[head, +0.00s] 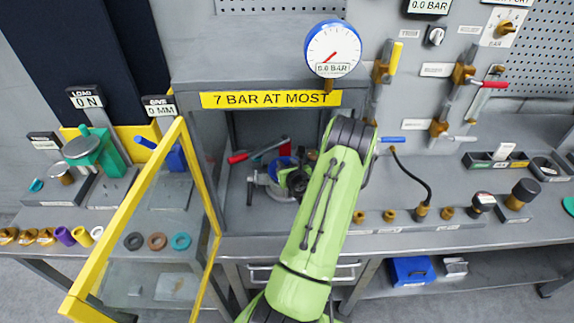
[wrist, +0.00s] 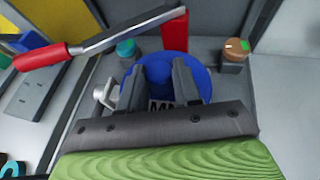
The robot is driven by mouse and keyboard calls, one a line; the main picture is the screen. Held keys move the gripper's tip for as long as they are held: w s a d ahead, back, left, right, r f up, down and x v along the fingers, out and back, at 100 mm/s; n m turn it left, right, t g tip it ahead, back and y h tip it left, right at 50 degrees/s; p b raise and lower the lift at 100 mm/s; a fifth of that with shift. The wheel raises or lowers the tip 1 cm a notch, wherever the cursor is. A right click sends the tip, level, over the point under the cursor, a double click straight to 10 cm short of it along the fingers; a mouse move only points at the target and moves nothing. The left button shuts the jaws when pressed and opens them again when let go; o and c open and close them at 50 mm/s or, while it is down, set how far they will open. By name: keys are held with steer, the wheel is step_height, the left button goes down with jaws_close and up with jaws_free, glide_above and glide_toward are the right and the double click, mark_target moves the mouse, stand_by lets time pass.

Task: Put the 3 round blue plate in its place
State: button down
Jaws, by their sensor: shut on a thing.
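The round blue plate (wrist: 203,75) has a raised blue middle and lies between the two dark fingers of my gripper (wrist: 158,88) in the wrist view. My gripper is shut on that raised middle. In the head view the plate shows as a bit of blue (head: 280,163) inside the grey cabinet, over a grey metal body (head: 273,190) with a side fitting (wrist: 104,95). My gripper and arm hide much of this body. I cannot tell whether the plate rests on it or is held just above.
A red-handled lever (wrist: 40,57) crosses close by on the left, with a red block (wrist: 175,32) behind the plate. A round orange-topped part (wrist: 236,50) stands right. The yellow-framed door (head: 130,215) is open. Cabinet walls and its top edge (head: 270,99) surround my arm.

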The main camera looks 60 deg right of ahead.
steer(key=shift+f+b, duration=0.75)
steer(key=shift+f, duration=0.15)
steer(key=c, duration=0.7)
jaws_free()
steer(key=shift+s, duration=0.1)
